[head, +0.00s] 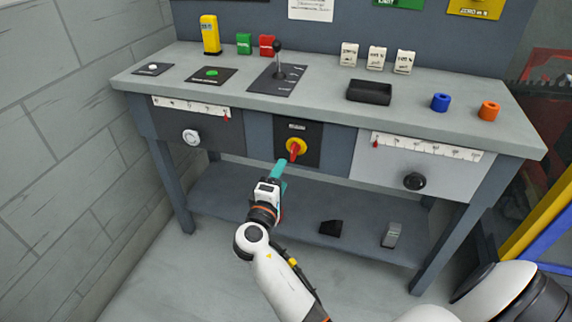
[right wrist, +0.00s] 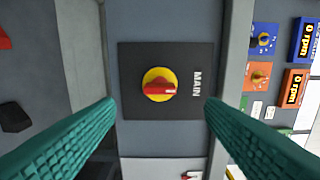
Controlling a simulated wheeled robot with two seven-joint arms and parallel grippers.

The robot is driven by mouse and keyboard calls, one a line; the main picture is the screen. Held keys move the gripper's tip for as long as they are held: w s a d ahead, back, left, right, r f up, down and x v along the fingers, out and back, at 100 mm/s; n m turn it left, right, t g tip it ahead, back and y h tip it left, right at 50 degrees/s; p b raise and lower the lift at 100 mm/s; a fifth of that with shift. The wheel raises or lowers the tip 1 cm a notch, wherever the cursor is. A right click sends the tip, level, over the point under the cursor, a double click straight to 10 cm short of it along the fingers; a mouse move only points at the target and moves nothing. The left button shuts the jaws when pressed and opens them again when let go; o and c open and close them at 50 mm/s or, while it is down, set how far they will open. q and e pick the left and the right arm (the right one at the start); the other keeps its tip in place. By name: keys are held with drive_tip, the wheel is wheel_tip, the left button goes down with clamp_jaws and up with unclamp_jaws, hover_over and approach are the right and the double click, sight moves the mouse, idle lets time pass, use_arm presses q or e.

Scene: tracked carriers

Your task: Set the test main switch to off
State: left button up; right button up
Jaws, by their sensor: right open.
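The main switch (head: 296,148) is a yellow round knob with a red handle on a dark square panel (head: 315,143) at the front of the workbench. In the right wrist view the red handle (right wrist: 159,88) lies along the direction of the MAIN label (right wrist: 196,82), roughly upright on the bench. My right gripper (head: 279,168) has teal fingers and is just in front of and below the switch in the head view. In the right wrist view the open fingers (right wrist: 160,108) stand on either side of the knob, apart from it. My left gripper is not in view.
The workbench (head: 330,110) has a drawer with a pale knob (head: 192,137) on the left and one with a black knob (head: 414,181) on the right. A lower shelf (head: 230,205) lies below.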

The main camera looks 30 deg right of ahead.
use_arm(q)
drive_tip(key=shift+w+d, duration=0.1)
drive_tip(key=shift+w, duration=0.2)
use_arm(e)
drive_tip(key=shift+v, duration=1.6)
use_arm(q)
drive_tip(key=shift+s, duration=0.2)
